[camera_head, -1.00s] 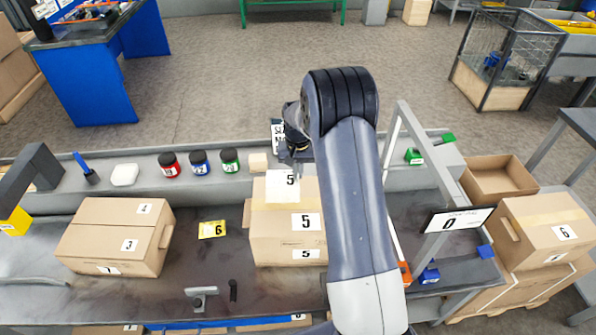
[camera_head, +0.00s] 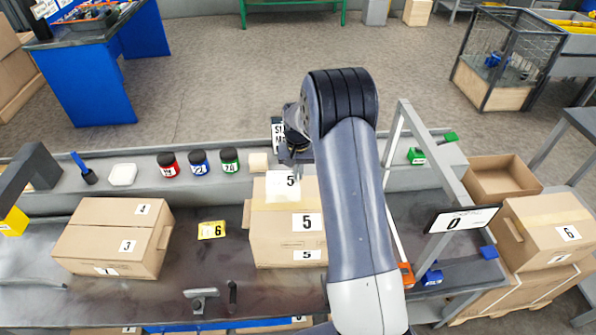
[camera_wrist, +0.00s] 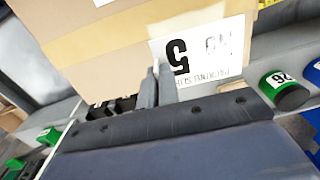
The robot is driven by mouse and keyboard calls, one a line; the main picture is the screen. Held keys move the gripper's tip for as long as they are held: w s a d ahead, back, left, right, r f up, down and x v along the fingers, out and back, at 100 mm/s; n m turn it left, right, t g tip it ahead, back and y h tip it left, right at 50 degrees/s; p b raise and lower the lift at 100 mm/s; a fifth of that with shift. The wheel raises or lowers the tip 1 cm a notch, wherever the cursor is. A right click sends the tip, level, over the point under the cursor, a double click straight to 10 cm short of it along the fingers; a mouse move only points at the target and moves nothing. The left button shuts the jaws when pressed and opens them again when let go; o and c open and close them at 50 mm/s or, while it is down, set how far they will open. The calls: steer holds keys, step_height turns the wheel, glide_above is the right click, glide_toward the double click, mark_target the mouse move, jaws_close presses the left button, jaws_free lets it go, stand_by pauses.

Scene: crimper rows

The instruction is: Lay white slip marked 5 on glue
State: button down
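The white slip marked 5 (camera_head: 283,190) hangs from my gripper over the far part of a cardboard box's top. In the wrist view, the slip (camera_wrist: 205,50) shows a large black 5 and small print. My gripper (camera_wrist: 155,85) is shut on its edge; in the head view my arm partly hides the fingers. The box (camera_head: 262,225) carries two more labels marked 5, one on its top and one on its near side. I cannot tell whether the slip touches the box, and no glue can be made out.
A second box (camera_head: 100,220) and a yellow card marked 6 (camera_head: 212,230) lie to the left. Red, blue and green jars (camera_head: 198,163) stand on the ledge behind.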

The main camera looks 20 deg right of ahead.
mark_target(298, 193)
steer(key=shift+f+b, duration=2.2)
steer(key=shift+f, duration=0.95)
steer(key=c, duration=2.1)
jaws_free()
steer(key=o, duration=0.5)
step_height(298, 193, up, 11)
steer(key=shift+f+b, duration=0.1)
steer(key=shift+b, duration=0.55)
